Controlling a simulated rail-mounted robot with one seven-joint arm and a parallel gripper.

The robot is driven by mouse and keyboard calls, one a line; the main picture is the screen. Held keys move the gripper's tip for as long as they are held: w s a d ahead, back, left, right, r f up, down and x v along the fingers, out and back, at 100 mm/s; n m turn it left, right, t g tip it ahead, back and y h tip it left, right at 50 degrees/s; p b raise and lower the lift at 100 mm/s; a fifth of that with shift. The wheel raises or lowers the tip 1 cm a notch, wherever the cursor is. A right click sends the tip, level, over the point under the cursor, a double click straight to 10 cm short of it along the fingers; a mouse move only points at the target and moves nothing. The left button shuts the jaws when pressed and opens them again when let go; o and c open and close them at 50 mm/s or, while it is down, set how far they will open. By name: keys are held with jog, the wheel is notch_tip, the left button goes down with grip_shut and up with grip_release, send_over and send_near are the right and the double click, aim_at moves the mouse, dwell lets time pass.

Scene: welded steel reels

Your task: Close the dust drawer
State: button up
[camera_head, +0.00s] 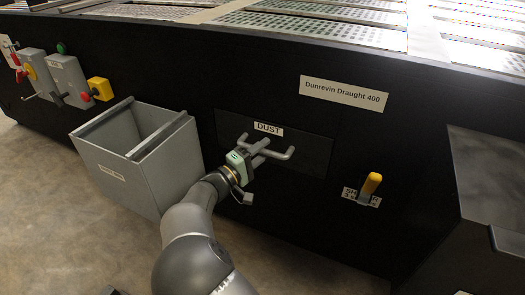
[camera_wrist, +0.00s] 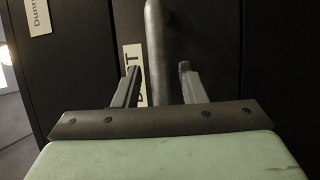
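The dust drawer has a dark front panel (camera_head: 318,150) in the black machine face, with a white "DUST" label (camera_head: 269,128). The panel looks about level with the face around it; I cannot tell whether a small gap is left. A grey bar handle (camera_head: 284,154) stands out from it below the label. My gripper (camera_head: 257,147) is at the left part of the handle. In the wrist view the handle (camera_wrist: 155,45) runs between the two fingers, with a visible gap on each side. The fingers are open; contact is not visible.
A grey open-topped bin (camera_head: 158,175) stands left of the drawer, close to my arm. A yellow lever (camera_head: 370,185) is to the right, under the "Dunrevin Draught 400" sign (camera_head: 343,94). Switch boxes (camera_head: 69,80) are at far left. A dark-sided bench (camera_head: 490,180) is at right.

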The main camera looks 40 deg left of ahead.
jog(key=p+v, duration=0.4)
jog(key=v, duration=1.3)
jog(key=shift+s+a+f, duration=0.1)
jog(key=shift+s+a, duration=0.05)
